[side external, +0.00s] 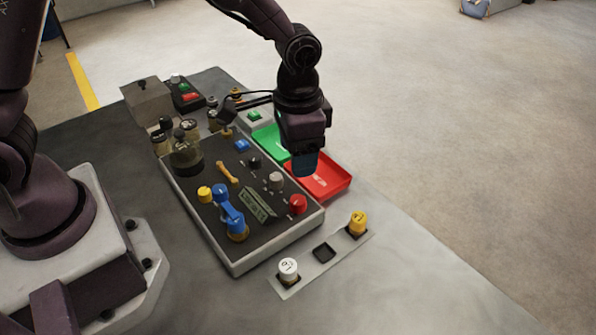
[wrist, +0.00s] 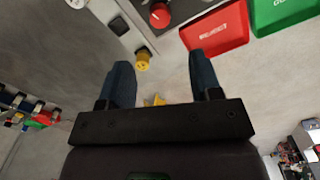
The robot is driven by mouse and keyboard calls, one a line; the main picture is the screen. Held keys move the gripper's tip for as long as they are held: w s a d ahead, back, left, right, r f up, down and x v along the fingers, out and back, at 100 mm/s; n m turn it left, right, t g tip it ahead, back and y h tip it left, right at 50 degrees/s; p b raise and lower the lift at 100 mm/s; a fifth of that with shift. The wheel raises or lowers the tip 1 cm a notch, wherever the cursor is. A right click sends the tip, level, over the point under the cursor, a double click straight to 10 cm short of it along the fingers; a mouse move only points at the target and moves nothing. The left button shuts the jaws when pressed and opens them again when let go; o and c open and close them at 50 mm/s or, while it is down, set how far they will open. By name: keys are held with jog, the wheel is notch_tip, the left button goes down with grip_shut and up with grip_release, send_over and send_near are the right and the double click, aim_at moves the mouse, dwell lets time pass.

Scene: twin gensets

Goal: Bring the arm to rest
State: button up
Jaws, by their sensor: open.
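My gripper (side external: 305,165) hangs pointing down over the right edge of the control panel (side external: 185,200), in front of the red tray (side external: 325,178). In the wrist view its two dark blue fingers (wrist: 163,85) stand apart with nothing held between them.
A green tray (side external: 268,140) lies behind the red one. The panel carries a red knob (side external: 298,204), a blue lever (side external: 228,205) and several other controls. A strip in front holds a white knob (side external: 288,268) and a yellow knob (side external: 357,220). The table's right front is clear.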

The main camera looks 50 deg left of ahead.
jog(key=shift+r, duration=0.75)
jog(key=s+a+r+n+t, duration=0.2)
jog(key=s+a+r, duration=0.3)
jog(key=s+r, duration=0.3)
jog(key=s+a+r+n+t, duration=0.2)
jog(key=s+a+r, duration=0.3)
jog(key=s+r, duration=0.3)
jog(key=shift+s+a+r+t, duration=0.2)
jog(key=shift+a+r+t, duration=0.05)
jog(key=shift+r+t, duration=0.5)
